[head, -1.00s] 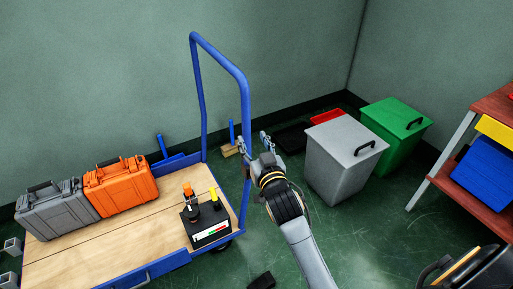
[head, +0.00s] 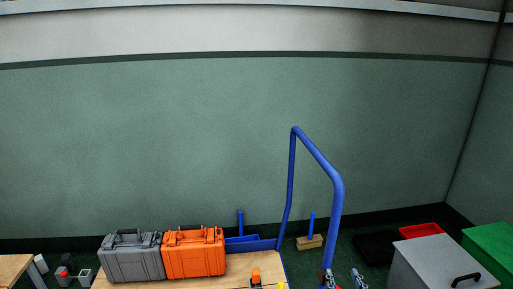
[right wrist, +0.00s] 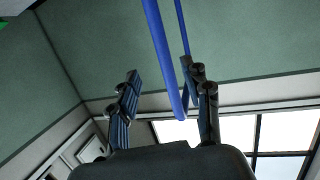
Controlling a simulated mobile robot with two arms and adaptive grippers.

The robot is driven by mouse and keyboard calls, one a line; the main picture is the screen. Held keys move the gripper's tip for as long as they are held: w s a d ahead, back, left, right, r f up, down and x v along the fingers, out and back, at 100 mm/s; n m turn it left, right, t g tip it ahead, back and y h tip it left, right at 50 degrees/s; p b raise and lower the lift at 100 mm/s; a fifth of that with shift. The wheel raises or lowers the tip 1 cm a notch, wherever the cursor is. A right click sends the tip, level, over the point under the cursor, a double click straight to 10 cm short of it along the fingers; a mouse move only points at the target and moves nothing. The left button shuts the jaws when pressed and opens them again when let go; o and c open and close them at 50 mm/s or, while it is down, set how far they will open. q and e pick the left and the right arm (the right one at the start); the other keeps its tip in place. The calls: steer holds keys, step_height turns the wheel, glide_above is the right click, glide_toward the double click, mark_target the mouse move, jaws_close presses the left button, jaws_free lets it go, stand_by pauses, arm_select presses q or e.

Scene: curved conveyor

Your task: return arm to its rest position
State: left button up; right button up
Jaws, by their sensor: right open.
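My right gripper (head: 343,281) shows at the bottom edge of the head view, only its two fingertips in frame. They are spread apart with nothing held between them. In the right wrist view my right gripper (right wrist: 163,88) has its fingers wide open. The blue cart handle (right wrist: 165,60) passes through the gap between them in that picture; I cannot tell how far beyond the fingers it is. The rest of my right arm is out of the head view. My left gripper is not in view.
The cart's blue handle (head: 335,190) rises just left of my right gripper. A grey case (head: 132,262) and an orange case (head: 194,257) stand on the cart. A grey bin (head: 435,262), green bin (head: 492,245) and red tray (head: 421,230) are at the right.

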steer(key=s+a+f+n+g+y, duration=0.15)
steer(key=s+f+g, duration=0.5)
steer(key=s, duration=0.65)
steer(key=s+a+f+n+g+y, duration=0.15)
steer(key=s+f+g, duration=0.45)
steer(key=s, duration=0.7)
step_height(320, 180, down, 20)
steer(key=r, duration=0.1)
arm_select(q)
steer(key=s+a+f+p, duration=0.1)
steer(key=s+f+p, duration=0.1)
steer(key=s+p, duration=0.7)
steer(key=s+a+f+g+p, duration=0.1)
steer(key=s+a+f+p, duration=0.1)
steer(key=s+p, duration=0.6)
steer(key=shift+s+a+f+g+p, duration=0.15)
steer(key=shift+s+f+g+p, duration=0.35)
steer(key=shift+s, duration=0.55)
arm_select(e)
steer(key=s+d+f+g, duration=0.1)
steer(key=s+f, duration=0.2)
steer(key=s, duration=0.6)
steer(key=s+d+f+g+h, duration=0.1)
steer(key=s+f, duration=0.2)
steer(key=s, duration=0.7)
steer(key=shift+d+f+n, duration=0.2)
steer(key=shift+n, duration=0.1)
